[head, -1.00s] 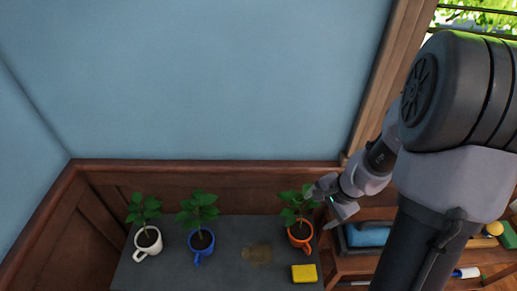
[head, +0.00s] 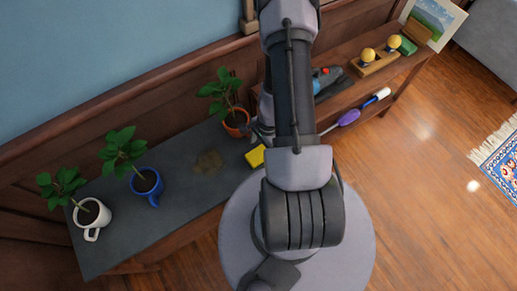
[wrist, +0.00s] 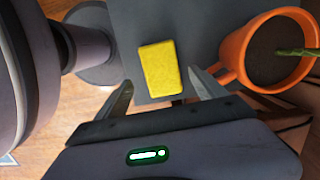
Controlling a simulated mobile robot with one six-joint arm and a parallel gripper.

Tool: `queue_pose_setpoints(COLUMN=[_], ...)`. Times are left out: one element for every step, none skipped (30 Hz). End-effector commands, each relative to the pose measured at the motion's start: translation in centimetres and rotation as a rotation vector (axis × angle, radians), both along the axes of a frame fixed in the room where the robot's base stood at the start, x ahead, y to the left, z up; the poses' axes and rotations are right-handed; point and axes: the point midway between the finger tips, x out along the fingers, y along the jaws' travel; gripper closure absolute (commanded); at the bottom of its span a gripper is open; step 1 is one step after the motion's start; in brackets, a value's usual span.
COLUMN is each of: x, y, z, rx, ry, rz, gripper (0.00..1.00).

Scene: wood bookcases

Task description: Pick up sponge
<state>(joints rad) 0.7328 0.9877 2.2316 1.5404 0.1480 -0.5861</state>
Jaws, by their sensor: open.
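The yellow sponge (head: 255,156) lies flat on the grey bench top (head: 190,184) near its right end, partly hidden by my arm in the head view. In the wrist view the sponge (wrist: 160,67) lies beyond the fingertips, roughly in line with the gap between them. My gripper (wrist: 158,86) is open and empty, its two fingers spread wider than the sponge. An orange mug with a plant (wrist: 262,52) stands close to the right finger in the wrist view. In the head view my gripper is mostly hidden behind the arm.
The orange mug (head: 236,122) stands beside the sponge. A blue mug (head: 148,185) and a white mug (head: 91,217), both with plants, stand farther left. A wooden shelf (head: 362,92) with tools stands to the right.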

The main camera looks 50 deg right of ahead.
Motion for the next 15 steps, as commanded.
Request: queue_pose_setpoints(x=[0.3,0.3,0.3,0.3,0.3,0.3,0.4,0.4,0.4,0.4,0.4,0.4,0.4,0.4,0.4], y=[0.3,0.5,0.6,0.6,0.7,0.7,0.7,0.7,0.7,0.7,0.7,0.7,0.7,0.7,0.7], z=[-1.7,-2.3,-3.0,-3.2,-3.4,-3.5,-3.4,-3.3,-3.2,-3.1,-3.1,-3.1,-3.1,-3.1,-3.1], rx=[0.001,0.001,0.001,0.001,0.001,0.001,0.001,0.001,0.001,0.001,0.001,0.001,0.001,0.001,0.001], ry=[0.001,0.002,0.001,0.001,0.001,0.001,0.000,0.000,0.000,0.000,0.000,0.000,0.000,0.000,0.000], rz=[0.001,0.000,0.000,-0.001,0.000,0.000,0.000,0.000,0.000,0.000,0.000,0.000,0.000,0.000,0.000], gripper=[0.20,0.20,0.20,0.20,0.20,0.20,0.20,0.20,0.20,0.20,0.20,0.22,0.28,0.34,0.42])
